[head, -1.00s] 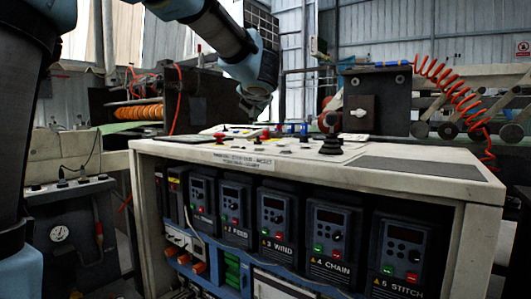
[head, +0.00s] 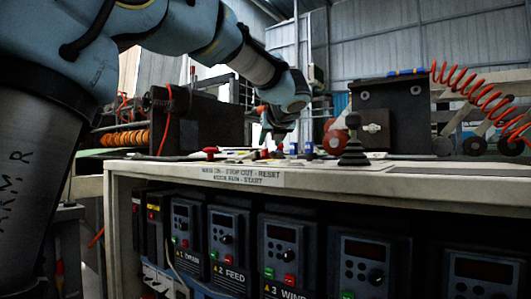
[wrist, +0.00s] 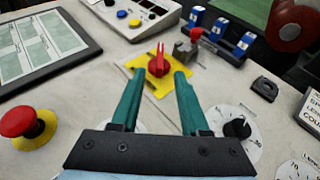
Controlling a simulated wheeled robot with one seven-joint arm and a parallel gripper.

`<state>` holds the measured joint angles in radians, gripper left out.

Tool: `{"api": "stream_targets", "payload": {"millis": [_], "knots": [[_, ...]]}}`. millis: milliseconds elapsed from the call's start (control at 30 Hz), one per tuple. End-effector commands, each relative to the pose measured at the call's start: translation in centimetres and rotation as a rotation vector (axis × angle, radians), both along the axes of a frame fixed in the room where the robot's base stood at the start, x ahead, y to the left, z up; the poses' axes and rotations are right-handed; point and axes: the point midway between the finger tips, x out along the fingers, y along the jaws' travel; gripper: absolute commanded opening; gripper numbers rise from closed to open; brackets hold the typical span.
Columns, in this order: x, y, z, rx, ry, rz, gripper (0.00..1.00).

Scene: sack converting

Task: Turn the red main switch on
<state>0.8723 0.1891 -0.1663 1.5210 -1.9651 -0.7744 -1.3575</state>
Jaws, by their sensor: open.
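The red main switch (wrist: 158,66) is a red rotary knob with a raised grip on a yellow square plate (wrist: 151,86), in the wrist view. My gripper (wrist: 155,76) is open, its two green fingers pointing toward the knob. The knob lies between and just beyond the fingertips; I cannot tell whether they touch it. In the head view my gripper (head: 279,138) is low over the back of the console top, and its fingers are small and partly hidden among the controls.
A red mushroom button (wrist: 20,120) stands at the left, with a tablet-like panel (wrist: 45,45) behind it. A white dial (wrist: 236,130) is at the right. Blue rocker switches (wrist: 220,30) and a small red-tipped lever (wrist: 192,42) stand beyond. A black joystick (head: 352,145) rises from the console (head: 220,174).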

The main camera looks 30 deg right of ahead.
Motion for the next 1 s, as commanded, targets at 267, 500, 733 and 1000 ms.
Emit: {"api": "stream_targets", "payload": {"millis": [267,500,733,1000], "knots": [[4.4,-1.2,-2.0,0.001,0.000,0.001,0.45],[6.0,-1.7,-2.6,0.002,-0.001,0.000,0.45],[6.1,-1.7,-2.6,0.002,-0.001,-0.001,0.45],[6.1,-1.7,-2.6,0.002,-0.001,-0.001,0.20]]}}
